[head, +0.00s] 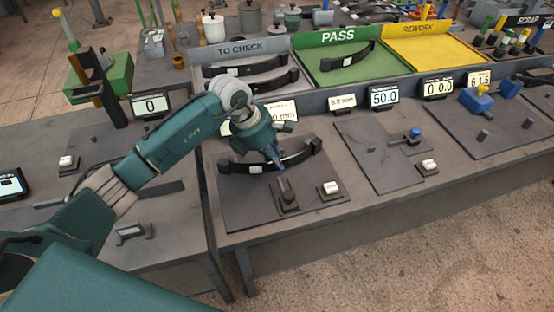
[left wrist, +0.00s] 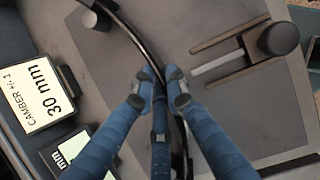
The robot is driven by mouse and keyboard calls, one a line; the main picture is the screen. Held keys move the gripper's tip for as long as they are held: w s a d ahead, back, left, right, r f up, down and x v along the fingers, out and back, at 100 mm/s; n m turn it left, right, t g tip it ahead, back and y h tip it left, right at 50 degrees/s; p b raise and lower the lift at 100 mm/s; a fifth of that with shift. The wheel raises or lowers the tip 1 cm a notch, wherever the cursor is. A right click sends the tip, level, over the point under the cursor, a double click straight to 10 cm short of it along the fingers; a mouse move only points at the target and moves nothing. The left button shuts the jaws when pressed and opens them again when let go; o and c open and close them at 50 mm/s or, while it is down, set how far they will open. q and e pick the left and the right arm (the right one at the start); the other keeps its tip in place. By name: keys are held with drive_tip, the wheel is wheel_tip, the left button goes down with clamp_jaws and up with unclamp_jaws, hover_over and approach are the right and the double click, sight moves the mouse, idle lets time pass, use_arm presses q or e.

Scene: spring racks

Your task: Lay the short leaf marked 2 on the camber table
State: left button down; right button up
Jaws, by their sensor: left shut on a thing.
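A dark curved leaf (head: 298,157) with a small white label shows over the dark plate of the camber table (head: 245,212); I cannot read a number on the label. My left gripper (head: 281,166) is shut on this leaf near its middle. In the left wrist view the leaf (left wrist: 128,28) runs between the two blue fingertips (left wrist: 163,78). I cannot tell whether the leaf touches the plate or hangs just above it. A sign reading "CAMBER +/- 1, 30 mm" (left wrist: 38,90) stands beside the plate. My right gripper is not in view.
A slide with a round knob (head: 287,198) and a white switch (head: 330,188) sit on the plate's front part. Behind are the grey "TO CHECK" tray (head: 240,50) with leaves, the green "PASS" tray (head: 338,37) with one leaf, and the empty yellow "REWORK" tray (head: 430,45).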

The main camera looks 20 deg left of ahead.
use_arm(q)
drive_tip(key=shift+w+a+r, duration=0.15)
drive_tip(key=shift+w+a, duration=0.05)
drive_tip(key=shift+w, duration=0.25)
idle(0.5)
drive_tip(key=shift+f+b, duration=0.2)
drive_tip(key=shift+b, duration=0.25)
drive_tip(key=c, duration=1.7)
unclamp_jaws()
drive_tip(key=o, duration=0.5)
drive_tip(key=shift+s+f, duration=0.2)
drive_tip(key=shift+r, duration=0.15)
wheel_tip(320, 180, up, 8)
drive_tip(key=p, duration=0.4)
